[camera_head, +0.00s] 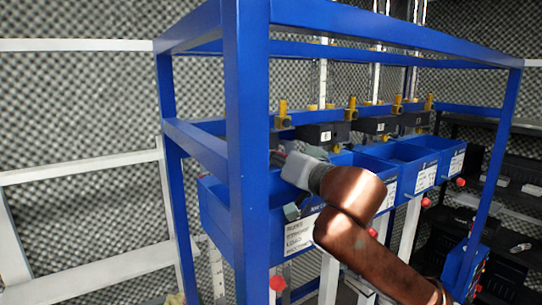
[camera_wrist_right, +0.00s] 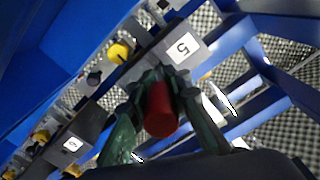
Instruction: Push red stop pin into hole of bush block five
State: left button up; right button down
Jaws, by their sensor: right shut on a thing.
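In the right wrist view, my right gripper (camera_wrist_right: 161,92) is shut on the red stop pin (camera_wrist_right: 160,112), with one dark green finger on each side. The pin's red end faces the camera; its far end is hidden between the fingertips. Bush block five (camera_wrist_right: 153,62), dark with a white "5" label, is just beyond the fingertips. I cannot tell whether the pin is in its hole. In the head view, my right gripper (camera_head: 276,160) is partly hidden by the blue front post, and block five is not clearly visible. My left gripper is in neither view.
Blue frame posts (camera_head: 249,150) and rails stand close around my right arm. Blue labelled bins (camera_head: 405,160) hang below a row of dark blocks (camera_head: 325,135) with yellow fittings. Several red knobs (camera_head: 278,283) show lower down. Another numbered block (camera_wrist_right: 77,133) is at the wrist view's lower left.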

jog(key=shift+p+x, duration=0.8)
jog(key=shift+x, duration=0.9)
jog(key=c, duration=1.7)
grip_release()
jog(key=shift+s, duration=0.1)
jog(key=v, duration=1.2)
jog(key=shift+c, duration=0.7)
